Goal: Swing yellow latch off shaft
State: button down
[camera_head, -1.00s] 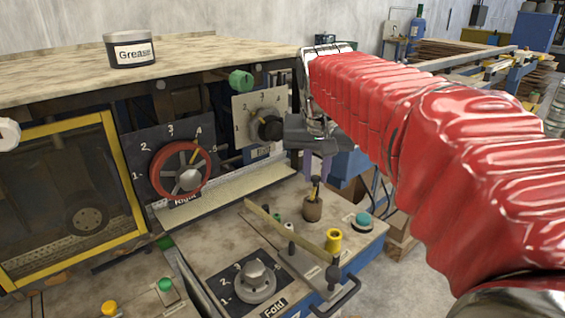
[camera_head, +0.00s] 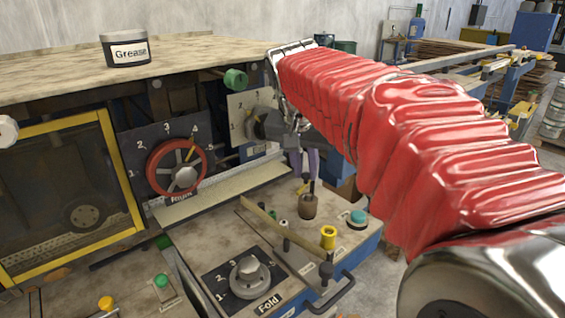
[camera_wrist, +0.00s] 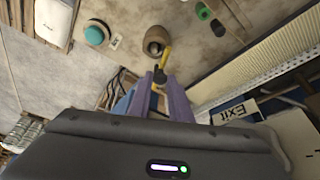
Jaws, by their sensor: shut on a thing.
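My gripper (camera_head: 304,164) hangs over the small brown pot, fingers down. In the wrist view my gripper (camera_wrist: 159,92) has its purple fingers closed around a slim black and yellow brush-like tool (camera_wrist: 166,57). The tool's dark end (camera_head: 312,187) shows at the pot's mouth in the head view; I cannot tell how deep it sits. A long yellowish bar (camera_head: 258,214), likely the latch, lies across the lower right deck. Dark upright posts stand along it, one at its near end (camera_head: 326,270); I cannot tell which is the shaft. My gripper is apart from the bar.
The brown pot (camera_head: 308,207) stands behind a yellow spool (camera_head: 328,237) and beside a teal button (camera_head: 358,217). A grease tin (camera_head: 125,49) stands on the upper top.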

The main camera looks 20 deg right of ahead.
jog(key=c, duration=1.6)
grip_release()
jog(key=v, duration=1.3)
jog(key=shift+s+a+r, duration=0.15)
jog(key=shift+r, duration=0.15)
jog(key=shift+c, duration=0.2)
